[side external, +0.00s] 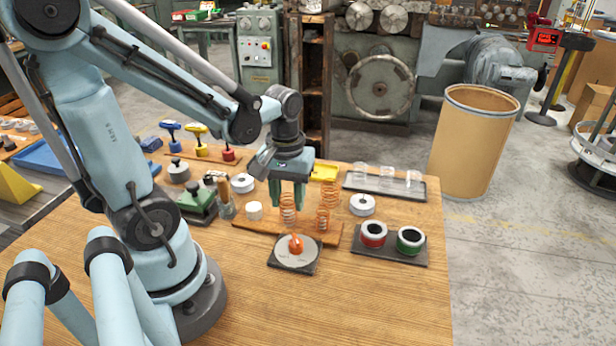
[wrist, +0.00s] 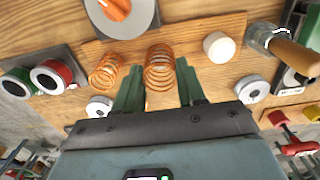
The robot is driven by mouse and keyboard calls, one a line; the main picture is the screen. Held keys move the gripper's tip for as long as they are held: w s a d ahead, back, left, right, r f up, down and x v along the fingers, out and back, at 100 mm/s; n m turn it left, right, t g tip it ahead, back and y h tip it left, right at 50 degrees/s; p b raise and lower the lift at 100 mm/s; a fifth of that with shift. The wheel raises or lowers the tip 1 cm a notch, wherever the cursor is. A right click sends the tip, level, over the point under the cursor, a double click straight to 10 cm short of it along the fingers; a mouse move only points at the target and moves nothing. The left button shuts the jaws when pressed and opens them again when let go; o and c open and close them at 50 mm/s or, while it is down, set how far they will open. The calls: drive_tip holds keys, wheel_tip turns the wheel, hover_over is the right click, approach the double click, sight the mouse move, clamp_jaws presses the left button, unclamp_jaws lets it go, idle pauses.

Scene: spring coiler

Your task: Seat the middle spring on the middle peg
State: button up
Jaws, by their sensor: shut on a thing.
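My gripper (side external: 288,198) points down over a wooden strip (side external: 250,230) on the bench, its green fingers shut on a copper wire spring (side external: 288,211). In the wrist view this spring (wrist: 160,66) shows between the fingertips (wrist: 158,92), its coils looking roughly upright. I cannot tell whether its lower end touches the strip. More copper coils (side external: 323,219) stand just right of the gripper in the side view; they also show left of the held spring in the wrist view (wrist: 104,73). No peg can be made out clearly.
A round grey disc (side external: 284,256) with an orange knob (side external: 296,243) lies in front of the strip. A cream cylinder (side external: 254,210) stands left of the gripper. Red (side external: 373,235) and green (side external: 410,239) ringed cups stand right. White rings and a tray of clear cups (side external: 386,180) are behind.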

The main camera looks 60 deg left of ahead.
drive_tip(key=shift+f, duration=0.6)
idle(0.5)
drive_tip(key=o, duration=1.2)
drive_tip(key=shift+r, duration=5.6)
